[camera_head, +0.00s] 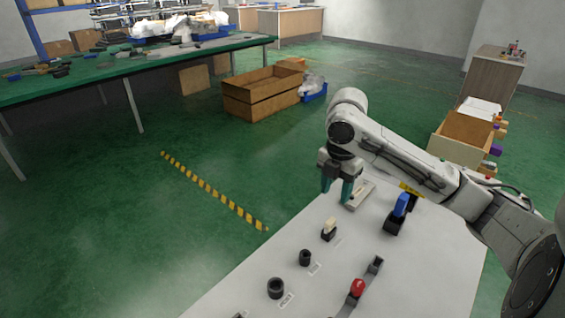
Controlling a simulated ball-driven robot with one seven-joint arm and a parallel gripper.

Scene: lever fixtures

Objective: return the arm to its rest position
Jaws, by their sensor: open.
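My white arm reaches in from the right edge and bends down over the far part of a light grey panel (410,260). My gripper (337,194) has green fingers pointing down, open and spread apart. It is beside a flat light-coloured fixture (359,193) near the panel's far edge; whether a finger touches it I cannot tell. The panel also bears a blue-handled lever (400,207), a small cream switch (329,227), a red-handled lever (356,289) and two black knobs (305,257) (276,288).
A green table (130,68) with scattered items stands at the back left. A brown crate (262,92) is on the floor behind the panel. An open box (466,135) and a cabinet (492,80) stand behind my arm. Green floor with a striped line (215,192) is clear left.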

